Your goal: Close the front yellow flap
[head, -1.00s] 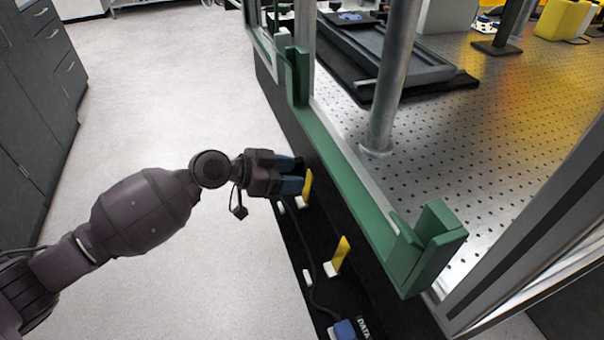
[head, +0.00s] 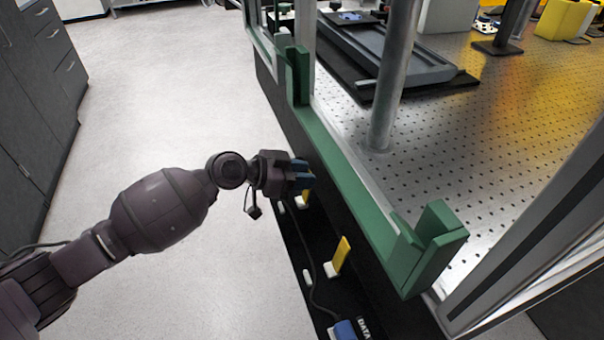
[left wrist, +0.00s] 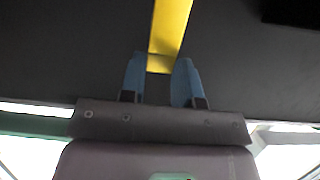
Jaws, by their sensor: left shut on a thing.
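Two yellow flaps stand up from white bases on a black strip along the table's side in the head view. The nearer flap (head: 342,251) is upright, with nothing touching it. The farther flap (head: 305,195) is mostly hidden behind my left gripper (head: 303,175). In the left wrist view that yellow flap (left wrist: 169,28) reaches down between the blue fingertips of my left gripper (left wrist: 159,76), which is shut on it. I cannot tell from the views which flap is the front one. My right gripper is not in view.
A green rail (head: 345,180) with raised corner blocks runs along the edge of the perforated table (head: 470,150), just right of my gripper. A blue connector (head: 345,330) with a cable sits at the strip's near end. The floor (head: 160,90) to the left is clear.

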